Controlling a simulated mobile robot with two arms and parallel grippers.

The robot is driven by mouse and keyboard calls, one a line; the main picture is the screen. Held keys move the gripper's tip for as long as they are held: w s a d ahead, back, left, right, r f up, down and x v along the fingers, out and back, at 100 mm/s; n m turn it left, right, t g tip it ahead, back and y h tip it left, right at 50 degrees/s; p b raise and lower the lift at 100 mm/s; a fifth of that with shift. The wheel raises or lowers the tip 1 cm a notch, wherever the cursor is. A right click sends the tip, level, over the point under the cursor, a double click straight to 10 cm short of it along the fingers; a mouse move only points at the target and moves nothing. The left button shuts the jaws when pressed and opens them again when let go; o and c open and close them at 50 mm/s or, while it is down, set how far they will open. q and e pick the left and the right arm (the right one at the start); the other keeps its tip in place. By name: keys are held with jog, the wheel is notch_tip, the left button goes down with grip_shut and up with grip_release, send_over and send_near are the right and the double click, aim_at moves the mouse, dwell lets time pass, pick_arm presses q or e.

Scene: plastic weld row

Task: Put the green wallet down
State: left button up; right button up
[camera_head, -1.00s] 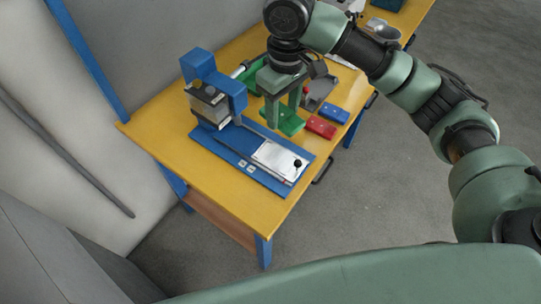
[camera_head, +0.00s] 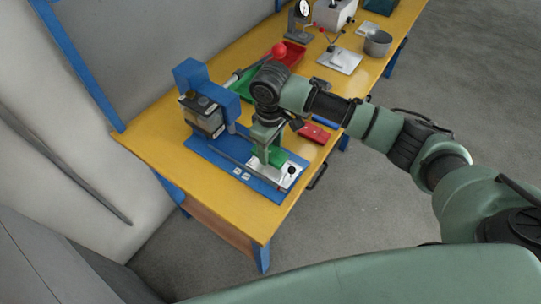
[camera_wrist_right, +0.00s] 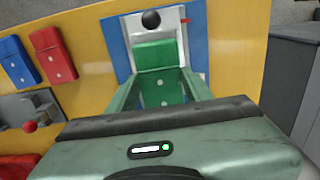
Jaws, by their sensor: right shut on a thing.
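The green wallet (camera_head: 277,155) is between the fingers of my right gripper (camera_head: 267,157), over the metal plate (camera_head: 262,174) of the blue welding machine (camera_head: 222,150). In the right wrist view the wallet (camera_wrist_right: 156,55) shows between the fingers of the gripper (camera_wrist_right: 163,92), with the metal plate (camera_wrist_right: 133,22) and its black knob beyond it. The gripper is shut on the wallet. I cannot tell whether the wallet touches the plate. The arm hides part of it in the head view. My left gripper is not in view.
A red wallet (camera_head: 314,133) and a blue wallet (camera_head: 326,120) lie beside the machine on the yellow table (camera_head: 225,200). A red tray (camera_head: 288,55), a small press with a red knob (camera_head: 338,58) and a metal cup (camera_head: 378,43) stand farther back.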

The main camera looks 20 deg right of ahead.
aim_at(270, 152)
jog(key=shift+f, duration=2.15)
jog(key=o, duration=1.4)
jog(key=shift+f, duration=0.1)
jog(key=shift+c, duration=0.2)
notch_tip(270, 152, up, 12)
jog(key=shift+r+b, duration=0.15)
jog(key=shift+b, duration=0.2)
